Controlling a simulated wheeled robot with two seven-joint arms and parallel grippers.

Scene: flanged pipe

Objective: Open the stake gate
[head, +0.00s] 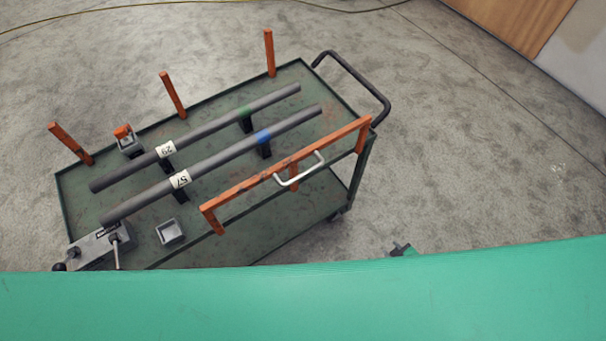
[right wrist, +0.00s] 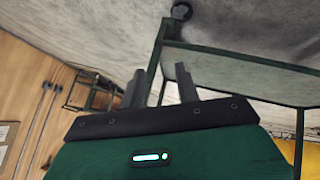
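The stake gate (head: 262,184) is an orange frame along the near side of a green cart (head: 62,200) in the head view. It has a top rail, short posts and a pale curved handle (head: 300,172) on its outer side. The gate stands up along the cart's edge. My right gripper (head: 402,250) shows only as a small dark tip at the lower middle right, apart from the gate and handle. In the right wrist view its two dark fingers (right wrist: 160,69) are spread with nothing between them. The gate is not clearly visible there. My left gripper is not in view.
Two grey pipes (head: 220,126) lie on black supports on the cart. Orange stakes (head: 173,95) stand along its far side. A grey vise-like block (head: 98,249) and a small tray (head: 170,232) sit at the near left. The floor right of the cart is clear.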

